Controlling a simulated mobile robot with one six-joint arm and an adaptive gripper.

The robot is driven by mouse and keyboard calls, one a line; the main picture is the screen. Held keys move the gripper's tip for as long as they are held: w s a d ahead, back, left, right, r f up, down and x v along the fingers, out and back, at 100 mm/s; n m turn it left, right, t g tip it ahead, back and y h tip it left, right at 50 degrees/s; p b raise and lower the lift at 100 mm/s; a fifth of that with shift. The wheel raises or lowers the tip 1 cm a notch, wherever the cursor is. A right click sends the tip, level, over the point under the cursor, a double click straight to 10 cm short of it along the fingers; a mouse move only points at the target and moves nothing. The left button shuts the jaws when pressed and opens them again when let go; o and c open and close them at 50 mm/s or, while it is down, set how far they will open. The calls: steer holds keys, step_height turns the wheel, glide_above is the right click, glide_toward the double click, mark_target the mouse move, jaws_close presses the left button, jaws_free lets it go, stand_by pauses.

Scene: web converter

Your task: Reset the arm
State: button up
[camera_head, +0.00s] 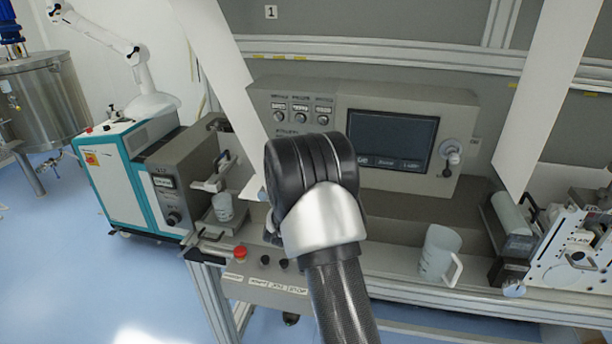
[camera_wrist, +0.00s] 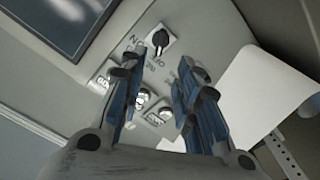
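My gripper (camera_wrist: 160,72) shows in the wrist view with its two blue-padded fingers apart and nothing between them. It faces a grey control panel (camera_wrist: 205,45) with a black rotary knob (camera_wrist: 160,38) just beyond the fingertips and several small buttons seen between and beside the fingers. I cannot tell whether a fingertip touches the panel. In the head view my arm (camera_head: 325,225) rises from the bottom centre in front of the machine, and its wrist hides the gripper.
The machine's control box (camera_head: 455,115) with a dark screen (camera_head: 390,138) stands behind my arm. A white mug (camera_head: 438,253) stands on the shelf to the right. A red button (camera_head: 240,252) is on the front ledge at left. White web sheets (camera_head: 555,85) hang on both sides. Blue floor is clear at lower left.

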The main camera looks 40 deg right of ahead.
steer(key=shift+s+a, duration=0.45)
steer(key=shift+a, duration=0.05)
steer(key=shift+a, duration=0.1)
steer(key=w+a+r+n+t+y, duration=0.1)
steer(key=a+r+y, duration=0.5)
steer(key=a, duration=0.4)
steer(key=s+a+r+n+y, duration=0.1)
steer(key=s+a+r+y, duration=0.15)
steer(key=a, duration=0.35)
steer(key=s+a+r+n+y, duration=0.1)
steer(key=s+a+y, duration=0.25)
steer(key=a, duration=0.35)
steer(key=s+a+g+y, duration=0.1)
steer(key=s+a+g, duration=0.1)
steer(key=s+a, duration=0.35)
steer(key=s+a+g+y, duration=0.1)
steer(key=s+a+g, duration=0.1)
steer(key=s, duration=0.7)
steer(key=s+a+f+g, duration=0.1)
steer(key=s+f+g, duration=0.1)
steer(key=s, duration=0.7)
steer(key=s+a+f+g, duration=0.1)
steer(key=s+f+g, duration=0.1)
steer(key=s, duration=0.7)
steer(key=shift+a+n, duration=0.2)
steer(key=shift+n, duration=0.2)
steer(key=shift+c, duration=0.2)
